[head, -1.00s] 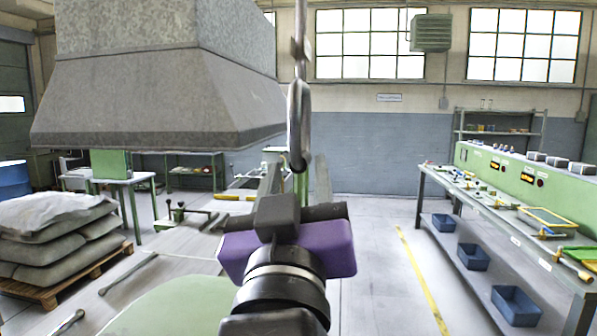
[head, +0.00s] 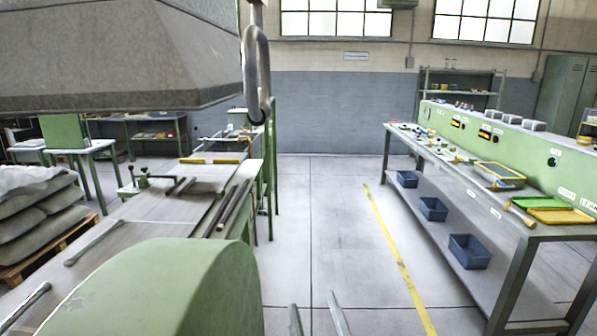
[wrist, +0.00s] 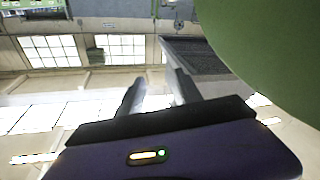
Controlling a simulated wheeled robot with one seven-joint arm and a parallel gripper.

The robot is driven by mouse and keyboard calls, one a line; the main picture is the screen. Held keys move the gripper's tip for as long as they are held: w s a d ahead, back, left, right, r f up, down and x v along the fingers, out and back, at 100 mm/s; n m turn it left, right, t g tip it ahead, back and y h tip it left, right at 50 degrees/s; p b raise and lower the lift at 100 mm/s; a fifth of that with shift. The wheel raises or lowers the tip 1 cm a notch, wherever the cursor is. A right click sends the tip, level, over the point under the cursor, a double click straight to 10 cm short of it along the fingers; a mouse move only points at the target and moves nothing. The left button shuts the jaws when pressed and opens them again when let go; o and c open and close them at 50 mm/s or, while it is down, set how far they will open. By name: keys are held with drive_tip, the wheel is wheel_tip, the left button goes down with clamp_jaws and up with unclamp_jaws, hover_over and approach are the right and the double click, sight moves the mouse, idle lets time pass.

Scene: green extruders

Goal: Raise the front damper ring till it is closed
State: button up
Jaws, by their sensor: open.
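The damper ring (head: 257,75) is a grey metal oval loop. It hangs from a thin rod at the front right edge of the big grey hood (head: 120,98), in the upper middle of the head view. My gripper (head: 318,303) shows only as two grey fingertips at the bottom edge of the head view, well below the ring and a little to its right. In the wrist view my gripper (wrist: 158,88) has its fingers spread with nothing between them. The hood's dark underside (wrist: 205,55) shows beyond the fingers there. I cannot make out the ring in the wrist view.
A rounded green machine cover (head: 165,285) stands close at lower left and fills the wrist view's upper right. A long bench (head: 465,175) with blue bins runs along the right. Stacked sacks (head: 35,220) sit far left. The floor between machine and bench is clear.

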drive_tip(key=s+d+f+g, duration=0.2)
drive_tip(key=s+d+f, duration=0.4)
drive_tip(key=f, duration=0.4)
drive_tip(key=s+d+f+m+h, duration=0.1)
drive_tip(key=s+d, duration=0.3)
drive_tip(key=s, duration=0.5)
drive_tip(key=s+d+f+m+g+h, duration=0.1)
drive_tip(key=s+d+f+m, duration=0.1)
drive_tip(key=s, duration=0.7)
drive_tip(key=s+d+f+m+g+h, duration=0.1)
drive_tip(key=s+d+f, duration=0.3)
drive_tip(key=s, duration=0.5)
drive_tip(key=shift+s+d+f+m+h, duration=0.25)
drive_tip(key=shift+d+m+h, duration=0.15)
drive_tip(key=shift+d+m, duration=0.4)
